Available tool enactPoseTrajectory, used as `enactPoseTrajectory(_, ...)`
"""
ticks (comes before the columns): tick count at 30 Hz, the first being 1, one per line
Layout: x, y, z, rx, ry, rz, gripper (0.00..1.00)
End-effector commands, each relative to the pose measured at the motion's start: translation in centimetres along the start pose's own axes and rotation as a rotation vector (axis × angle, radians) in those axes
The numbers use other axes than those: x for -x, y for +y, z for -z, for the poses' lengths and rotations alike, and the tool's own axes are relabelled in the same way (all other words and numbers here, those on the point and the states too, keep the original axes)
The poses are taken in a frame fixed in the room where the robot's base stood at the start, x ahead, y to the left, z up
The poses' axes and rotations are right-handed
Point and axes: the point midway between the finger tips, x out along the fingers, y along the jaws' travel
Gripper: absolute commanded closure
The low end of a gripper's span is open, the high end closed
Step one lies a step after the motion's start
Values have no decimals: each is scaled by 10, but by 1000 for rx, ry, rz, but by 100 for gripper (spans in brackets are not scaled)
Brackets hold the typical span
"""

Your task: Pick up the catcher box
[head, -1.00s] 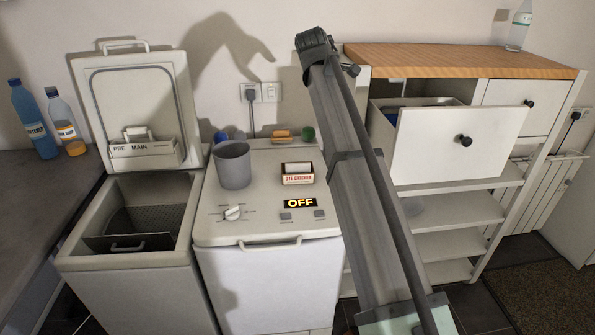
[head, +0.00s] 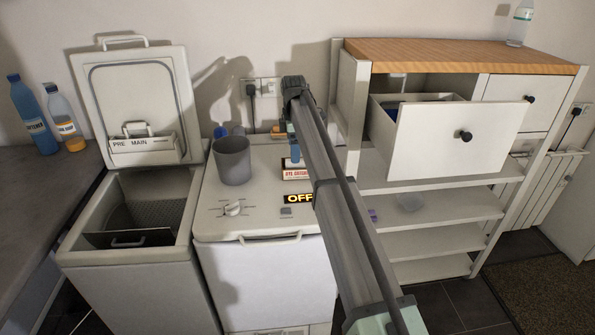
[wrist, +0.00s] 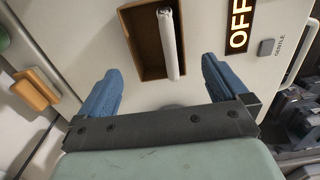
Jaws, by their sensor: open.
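The catcher box (head: 298,174), with a red dye catcher label, stands on the lid of the closed right-hand toploader. My arm partly covers it in the head view. In the wrist view the box (wrist: 143,42) is an open-topped brown carton with a white rolled sheet standing in it. My gripper (wrist: 163,82) is open, its two blue fingers apart on either side of the box's near end. The box is beyond the fingertips and not between them. In the head view my gripper (head: 294,154) is just behind and above the box, mostly hidden by my arm.
A grey cup (head: 232,163) stands left of the box. An orange-topped brush (wrist: 36,90) and a green ball-like item (wrist: 3,38) lie near the lid's back. The left toploader (head: 130,245) has its lid up. A drawer (head: 455,142) stands open at right.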

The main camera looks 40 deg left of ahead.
Motion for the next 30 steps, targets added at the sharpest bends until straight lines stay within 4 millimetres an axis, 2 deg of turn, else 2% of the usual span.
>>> enactPoseTrajectory(3,-18,-1,0,-1,-1,1,0)
enactPoseTrajectory(13,-39,1,-1,-1,-1,0,0)
enactPoseTrajectory(21,-73,2,-2,-1,-1,1,0)
enactPoseTrajectory(30,-80,3,-1,-1,-1,-1,0)
